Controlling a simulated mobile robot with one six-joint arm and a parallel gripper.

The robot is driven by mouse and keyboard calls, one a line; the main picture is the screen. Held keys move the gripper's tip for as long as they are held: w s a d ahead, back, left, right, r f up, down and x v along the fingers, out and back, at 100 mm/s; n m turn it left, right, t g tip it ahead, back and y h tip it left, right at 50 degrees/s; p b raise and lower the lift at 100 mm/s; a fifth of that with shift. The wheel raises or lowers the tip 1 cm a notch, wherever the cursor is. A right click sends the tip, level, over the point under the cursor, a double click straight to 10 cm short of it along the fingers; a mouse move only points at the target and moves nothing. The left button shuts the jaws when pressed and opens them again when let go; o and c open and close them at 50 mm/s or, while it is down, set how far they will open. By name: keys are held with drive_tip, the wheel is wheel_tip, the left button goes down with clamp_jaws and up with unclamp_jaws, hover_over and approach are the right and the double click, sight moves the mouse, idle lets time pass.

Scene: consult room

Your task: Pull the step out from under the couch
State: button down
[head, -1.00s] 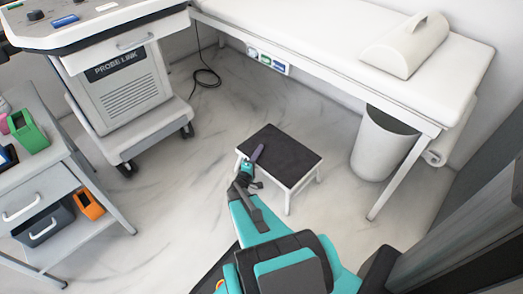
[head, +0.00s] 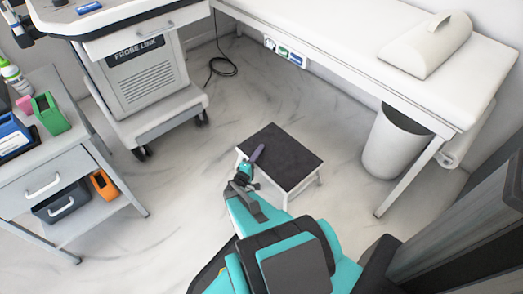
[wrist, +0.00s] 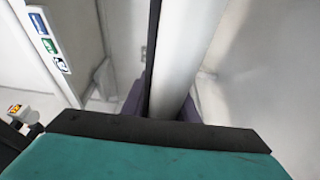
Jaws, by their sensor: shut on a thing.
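The step (head: 284,160) is a low stool with a dark top and white frame and legs. It stands upright on open floor in front of the couch (head: 345,52), clear of its edge in the head view. My gripper (head: 252,165) is at the step's near left edge, with one purple finger over the dark top. The wrist view shows the step's white frame rail (wrist: 180,60) between the purple fingers (wrist: 160,105), which are shut on it. The lower finger is hidden in the head view.
A white bin (head: 394,145) stands under the couch's right end, beside a couch leg (head: 412,178). The ultrasound cart (head: 145,75) and a drawer trolley (head: 60,170) stand at left. A dark panel (head: 465,225) is close at right. Floor between cart and step is clear.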

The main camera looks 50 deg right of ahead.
drive_tip(key=shift+w+a, duration=0.1)
drive_tip(key=shift+a, duration=0.65)
drive_tip(key=c, duration=1.3)
unclamp_jaws()
drive_tip(key=shift+d, duration=0.1)
drive_tip(key=shift+c, duration=0.2)
